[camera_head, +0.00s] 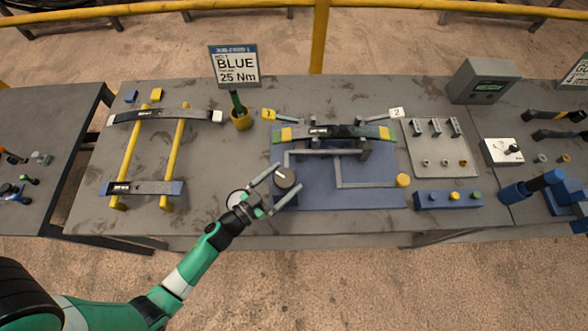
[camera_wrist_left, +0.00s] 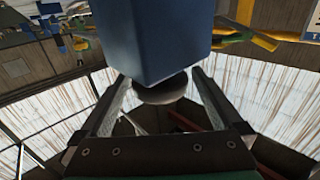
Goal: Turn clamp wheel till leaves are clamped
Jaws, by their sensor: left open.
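The clamp wheel (camera_head: 285,178) is a dark round knob on a blue block at the left front of the blue fixture plate (camera_head: 375,193). My left gripper (camera_head: 290,176) is open, with one finger on each side of the wheel. In the left wrist view the wheel (camera_wrist_left: 160,92) shows between the two fingers, with the blue block (camera_wrist_left: 150,40) beyond it. I cannot tell whether the fingers touch the wheel. The leaves (camera_head: 335,132), a slightly arched stack with yellow and green ends, lie across the fixture behind the wheel. My right gripper is not in view.
A sign (camera_head: 236,66) reading "BLUE 25 Nm" stands over a yellow cup. Yellow rails (camera_head: 130,157) with dark leaves are at left. A yellow knob (camera_head: 403,180), a blue block with coloured buttons (camera_head: 447,200) and a grey parts tray (camera_head: 441,165) are at right.

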